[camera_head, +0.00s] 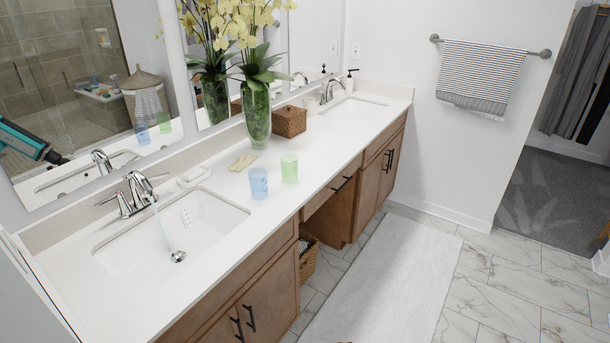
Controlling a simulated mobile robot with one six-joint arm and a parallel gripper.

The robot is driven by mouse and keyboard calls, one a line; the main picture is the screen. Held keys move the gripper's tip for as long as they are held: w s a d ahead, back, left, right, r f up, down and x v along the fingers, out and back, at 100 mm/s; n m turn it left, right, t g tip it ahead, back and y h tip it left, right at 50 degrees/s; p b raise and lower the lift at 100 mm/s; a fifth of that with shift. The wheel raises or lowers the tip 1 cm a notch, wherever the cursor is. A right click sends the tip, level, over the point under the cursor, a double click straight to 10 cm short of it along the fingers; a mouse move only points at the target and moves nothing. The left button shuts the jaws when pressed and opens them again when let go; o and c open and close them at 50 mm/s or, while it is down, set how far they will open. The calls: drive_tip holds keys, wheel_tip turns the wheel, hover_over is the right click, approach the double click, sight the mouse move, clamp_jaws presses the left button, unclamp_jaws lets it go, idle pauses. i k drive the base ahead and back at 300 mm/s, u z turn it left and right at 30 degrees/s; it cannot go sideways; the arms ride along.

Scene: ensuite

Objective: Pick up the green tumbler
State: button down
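The green tumbler (289,168) is translucent and stands upright on the white countertop (330,138). It stands in front of the vase, between the two sinks. A similar blue tumbler (258,183) stands upright just to its left, with a small gap between them. Both tumblers also show as reflections in the mirror. A teal and black device (32,142), which looks like the end of my arm, shows at the left edge against the mirror, far from the green tumbler. I cannot tell whether it is a reflection, and its fingers are not clear.
A tall green glass vase (257,115) of yellow flowers stands behind the tumblers, beside a brown woven box (290,121). Water runs from the near faucet (138,190). A white rug (385,270) covers floor before the cabinets.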

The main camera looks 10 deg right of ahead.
sight(290, 169)
drive_tip(key=u, duration=0.15)
drive_tip(key=i, duration=0.9)
drive_tip(key=z, duration=0.05)
